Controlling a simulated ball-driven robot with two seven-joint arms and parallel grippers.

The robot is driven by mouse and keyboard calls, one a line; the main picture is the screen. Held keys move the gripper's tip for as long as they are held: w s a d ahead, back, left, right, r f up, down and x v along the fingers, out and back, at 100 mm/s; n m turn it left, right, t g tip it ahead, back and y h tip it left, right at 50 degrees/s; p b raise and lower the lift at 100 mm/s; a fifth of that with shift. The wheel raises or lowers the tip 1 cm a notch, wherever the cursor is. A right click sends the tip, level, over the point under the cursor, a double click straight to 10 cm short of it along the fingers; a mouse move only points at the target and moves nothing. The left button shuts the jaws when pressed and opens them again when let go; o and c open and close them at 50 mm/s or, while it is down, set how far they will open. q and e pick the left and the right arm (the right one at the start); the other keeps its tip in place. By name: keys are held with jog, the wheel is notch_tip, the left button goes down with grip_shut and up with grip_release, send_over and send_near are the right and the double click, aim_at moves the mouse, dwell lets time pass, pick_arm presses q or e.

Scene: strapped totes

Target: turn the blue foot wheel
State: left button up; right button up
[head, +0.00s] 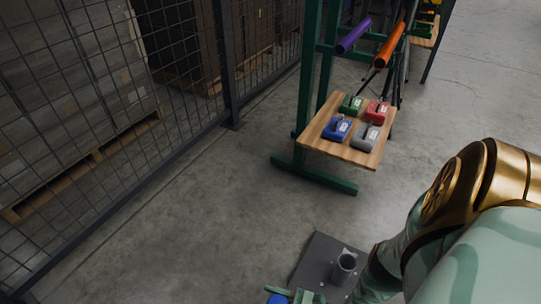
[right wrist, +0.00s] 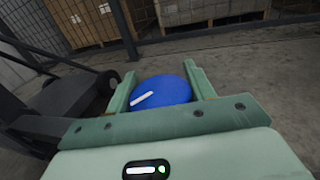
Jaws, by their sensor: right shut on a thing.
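The blue foot wheel (right wrist: 168,90) is a round blue disc with a white bar mark, seen in the right wrist view. My right gripper (right wrist: 160,72) has its two green fingers on either side of the wheel and is shut on it. In the head view, a small part of the blue wheel (head: 277,299) shows at the bottom edge beside the green right gripper (head: 300,296). What the wheel is mounted on is mostly hidden. My left gripper is in neither view.
A dark grey plate (head: 312,262) with a grey upright cup (head: 343,268) lies by my right arm. A wooden shelf (head: 330,144) on a green frame holds several coloured blocks. A mesh fence (head: 100,140) runs along the left, with pallets behind it. The middle floor is clear.

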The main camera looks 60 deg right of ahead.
jog(key=m+h, duration=0.1)
jog(key=h, duration=0.1)
jog(key=m+h, duration=0.3)
jog(key=h, duration=0.1)
jog(key=shift+d+m+t+h, duration=0.3)
jog(key=shift+d+h, duration=0.05)
jog(key=shift+h, duration=0.05)
jog(key=m+h, duration=0.1)
jog(key=h, duration=0.2)
jog(key=m+g+h, duration=0.1)
jog(key=shift+s+d+m, duration=0.1)
jog(key=shift+d+m, duration=0.15)
jog(key=shift+m, duration=0.05)
jog(key=m+g+h, duration=0.2)
jog(key=h, duration=0.1)
jog(key=m+h, duration=0.1)
jog(key=h, duration=0.1)
jog(key=shift+s+d+m+g, duration=0.15)
jog(key=shift+d+m+g, duration=0.15)
jog(key=shift+g, duration=0.1)
jog(key=shift+s+d+m+g+h, duration=0.15)
jog(key=shift+m+g+h, duration=1.35)
jog(key=shift+g+h, duration=0.6)
jog(key=o, duration=1)
jog(key=shift+c, duration=0.2)
